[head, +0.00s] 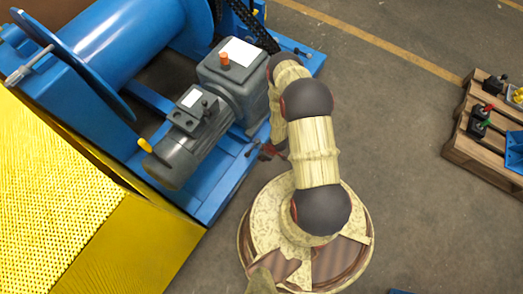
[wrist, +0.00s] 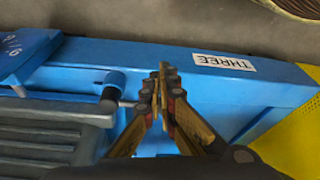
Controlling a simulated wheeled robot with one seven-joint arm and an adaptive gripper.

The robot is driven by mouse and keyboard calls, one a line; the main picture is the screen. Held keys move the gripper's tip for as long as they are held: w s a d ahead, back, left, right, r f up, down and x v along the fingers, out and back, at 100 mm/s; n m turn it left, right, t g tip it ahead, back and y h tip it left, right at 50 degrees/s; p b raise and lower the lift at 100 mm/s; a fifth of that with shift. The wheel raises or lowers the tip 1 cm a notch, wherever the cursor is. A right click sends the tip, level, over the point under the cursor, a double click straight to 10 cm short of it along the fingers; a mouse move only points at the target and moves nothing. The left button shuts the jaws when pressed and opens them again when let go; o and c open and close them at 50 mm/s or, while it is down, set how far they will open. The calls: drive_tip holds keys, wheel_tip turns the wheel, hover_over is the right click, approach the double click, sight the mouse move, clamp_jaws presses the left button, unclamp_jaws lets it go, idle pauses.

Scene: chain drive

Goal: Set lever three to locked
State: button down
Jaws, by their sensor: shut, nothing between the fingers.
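In the wrist view, a white label reading THREE (wrist: 224,62) sits upside down on a blue frame beam. To its left, a small lever (wrist: 110,95) shows beside the beam, with a blue cylindrical part and dark rounded end. A thin grey rod runs from it toward my fingers; I cannot tell its set position. My gripper (wrist: 163,76) is shut and empty, with its tips over the blue beam between lever and label. In the head view my gripper (head: 268,152) is small and partly hidden beside my arm, at the blue frame's right edge.
The blue frame carries a grey motor and gearbox (head: 232,75) and a blue drum (head: 140,45). A yellow perforated guard (head: 60,190) stands at left. A wooden pallet (head: 480,150) with small levers lies at right.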

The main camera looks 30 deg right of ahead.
drive_tip(key=p+v, duration=0.3)
drive_tip(key=v, duration=0.6)
drive_tip(key=shift+r+p, duration=0.25)
drive_tip(key=shift+p, duration=0.1)
drive_tip(key=shift+s, duration=0.1)
